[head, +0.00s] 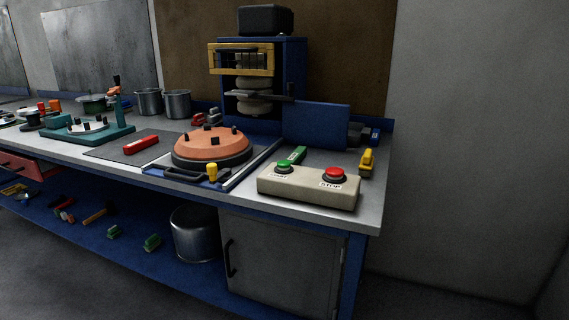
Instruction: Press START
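A beige control box (307,187) sits near the front right corner of the workbench in the head view. The green START button (284,167) is on its left side, with a label below it that is partly legible. The red STOP button (335,174) is on its right side, above a STOP label. Neither of my grippers shows in the head view, so nothing is seen touching the box.
An orange round plate on a dark base (212,147) stands left of the box, with a yellow-knobbed handle (212,171) in front. A blue press cabinet (293,80) and blue panel (316,124) stand behind. A yellow object (367,162) lies right. Bare floor lies in front.

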